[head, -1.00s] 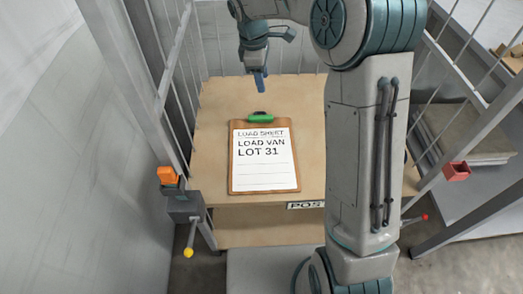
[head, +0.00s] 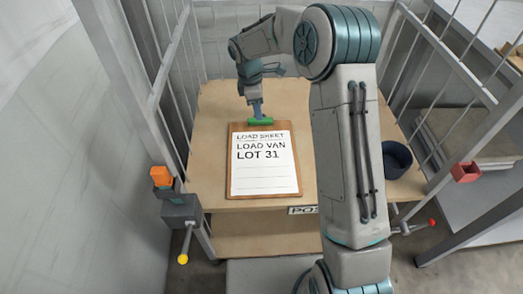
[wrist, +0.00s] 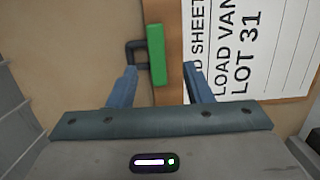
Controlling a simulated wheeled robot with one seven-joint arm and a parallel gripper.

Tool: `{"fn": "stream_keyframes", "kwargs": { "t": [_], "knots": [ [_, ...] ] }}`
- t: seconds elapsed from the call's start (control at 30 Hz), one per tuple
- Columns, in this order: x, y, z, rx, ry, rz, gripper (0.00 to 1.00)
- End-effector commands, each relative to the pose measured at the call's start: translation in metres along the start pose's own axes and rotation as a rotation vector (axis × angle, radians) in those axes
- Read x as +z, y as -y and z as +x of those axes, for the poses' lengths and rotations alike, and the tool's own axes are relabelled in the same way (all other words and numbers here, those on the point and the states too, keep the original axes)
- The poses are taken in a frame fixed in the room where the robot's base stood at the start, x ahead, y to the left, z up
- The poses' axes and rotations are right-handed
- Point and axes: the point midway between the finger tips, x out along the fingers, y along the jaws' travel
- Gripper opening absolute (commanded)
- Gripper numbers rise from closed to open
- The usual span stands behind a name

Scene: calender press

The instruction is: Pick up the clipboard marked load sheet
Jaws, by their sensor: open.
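The load sheet clipboard (head: 264,188) lies flat on the wooden table, a brown board with a white sheet reading "LOAD SHEET, LOAD VAN, LOT 31". Its green clip (head: 261,122) is at the far end, with a dark wire loop beyond it. My gripper (head: 256,108) is at the clip, its blue fingers pointing down. In the wrist view my gripper (wrist: 162,82) is open, one finger to the left near the wire loop and the other to the right over the paper edge. The green clip (wrist: 156,57) shows between the fingers and ahead of them. I cannot tell whether they touch it.
The wooden table (head: 222,158) stands between barred side frames. An orange block (head: 160,176) and a red box (head: 466,172) are on the side posts. The table left of the clipboard is clear.

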Motion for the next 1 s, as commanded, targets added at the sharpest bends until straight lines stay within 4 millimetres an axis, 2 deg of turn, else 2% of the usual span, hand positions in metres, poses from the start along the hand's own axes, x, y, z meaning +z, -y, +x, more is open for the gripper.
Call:
{"fn": "stream_keyframes", "kwargs": {
  "t": [0.2,0.33,1.0],
  "knots": [
    [-0.002,-0.004,0.034,-0.004,0.000,0.001,0.46],
    [-0.001,-0.004,0.047,-0.001,0.001,0.001,0.46],
    [-0.002,-0.003,0.052,-0.001,0.000,0.001,0.46]
  ]
}}
